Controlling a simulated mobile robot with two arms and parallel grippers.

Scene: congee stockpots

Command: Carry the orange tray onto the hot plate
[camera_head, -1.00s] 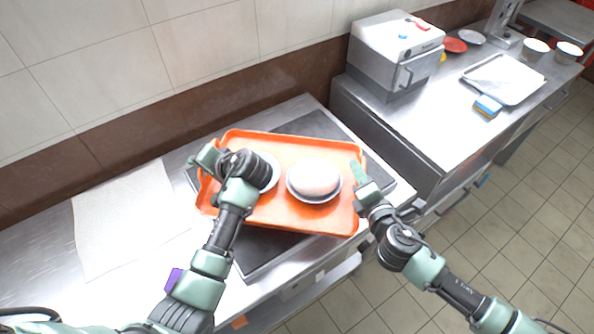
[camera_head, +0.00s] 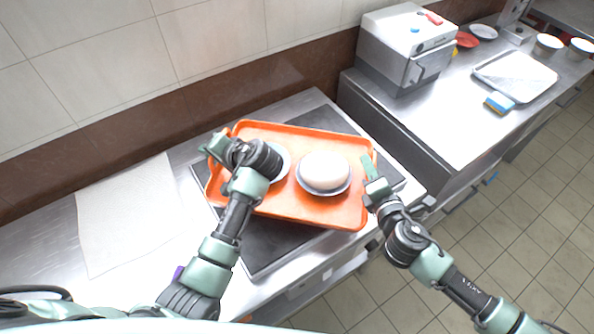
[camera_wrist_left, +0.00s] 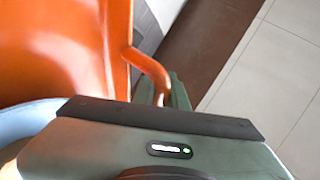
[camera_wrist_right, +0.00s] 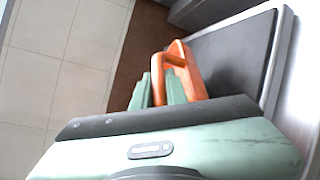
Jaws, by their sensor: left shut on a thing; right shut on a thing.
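The orange tray (camera_head: 300,217) is over the black hot plate (camera_head: 250,248) on the steel counter, turned relative to it, in the head view. I cannot tell whether it touches the plate. Two white bowls sit in the tray; the right bowl (camera_head: 324,172) holds a pale rounded mound, and the left bowl (camera_head: 283,160) is mostly hidden by my left arm. My left gripper (camera_head: 213,147) is shut on the tray's left handle, which also shows in the left wrist view (camera_wrist_left: 150,68). My right gripper (camera_head: 371,170) is shut on the right handle, seen in the right wrist view (camera_wrist_right: 180,68).
A white sheet (camera_head: 128,215) lies on the counter at left. The tiled wall runs behind. At right, another counter bears a steel box-like appliance (camera_head: 400,50), a metal tray (camera_head: 515,75), a blue sponge (camera_head: 498,103) and several bowls and plates.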

